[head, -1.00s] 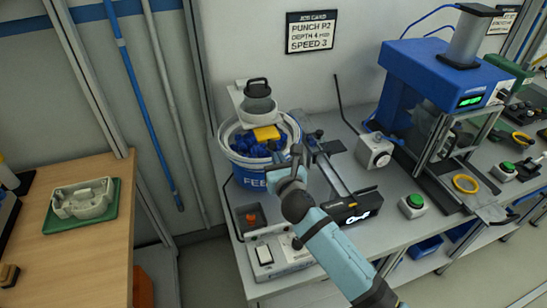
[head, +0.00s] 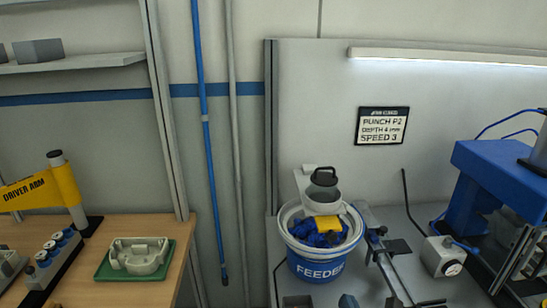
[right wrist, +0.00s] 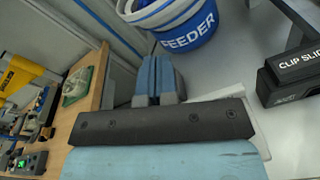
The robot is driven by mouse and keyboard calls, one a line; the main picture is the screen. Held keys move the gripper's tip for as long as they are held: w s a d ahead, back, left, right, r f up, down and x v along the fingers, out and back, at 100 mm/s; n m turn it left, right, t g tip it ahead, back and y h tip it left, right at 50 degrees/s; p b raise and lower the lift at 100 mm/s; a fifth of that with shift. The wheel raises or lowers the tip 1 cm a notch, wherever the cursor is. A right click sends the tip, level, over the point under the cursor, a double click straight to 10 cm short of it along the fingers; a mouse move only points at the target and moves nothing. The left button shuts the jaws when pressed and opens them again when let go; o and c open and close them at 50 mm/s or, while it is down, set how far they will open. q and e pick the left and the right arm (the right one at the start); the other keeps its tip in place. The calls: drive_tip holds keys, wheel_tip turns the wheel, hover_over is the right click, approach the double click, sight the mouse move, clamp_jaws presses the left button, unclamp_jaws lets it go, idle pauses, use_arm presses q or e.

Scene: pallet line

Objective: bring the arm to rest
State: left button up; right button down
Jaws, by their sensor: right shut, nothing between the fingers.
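My right gripper (head: 348,301) shows only as a small blue-grey tip at the bottom edge of the head view, in front of the feeder bucket. In the right wrist view its two blue and grey fingers (right wrist: 158,72) are together, with nothing between them. They point toward the white and blue feeder bucket (right wrist: 175,38) and appear apart from it. Most of the right arm is out of the head view. My left gripper is in neither view.
The feeder bucket (head: 318,271) holds blue parts and stands on the grey bench. A blue press (head: 500,172) and a grey box with a knob (head: 443,256) stand right. A wooden table (head: 180,253) at left bears a green tray (head: 105,269). A gap separates table and bench.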

drive_tip(key=s+f+m, duration=0.1)
drive_tip(key=f+m, duration=0.1)
drive_tip(key=s+f+m+g, duration=0.1)
drive_tip(key=s+f+m, duration=0.1)
drive_tip(key=m, duration=0.1)
drive_tip(key=s+f+m+g+y, duration=0.1)
drive_tip(key=f+m, duration=0.1)
drive_tip(key=shift+s+d, duration=0.15)
drive_tip(key=shift+s, duration=0.2)
drive_tip(key=s+f+m+g+y+p, duration=0.1)
drive_tip(key=s+f+m, duration=0.4)
drive_tip(key=m, duration=0.6)
drive_tip(key=s+d+f+m+g+y, duration=0.1)
drive_tip(key=s+f+m+g, duration=0.1)
drive_tip(key=s+f+m, duration=0.3)
drive_tip(key=s+m, duration=0.4)
drive_tip(key=m, duration=0.1)
drive_tip(key=shift+s+d+f+m+g+p, duration=0.25)
drive_tip(key=shift+f+m+g+p, duration=0.05)
drive_tip(key=shift+f+m+p, duration=0.1)
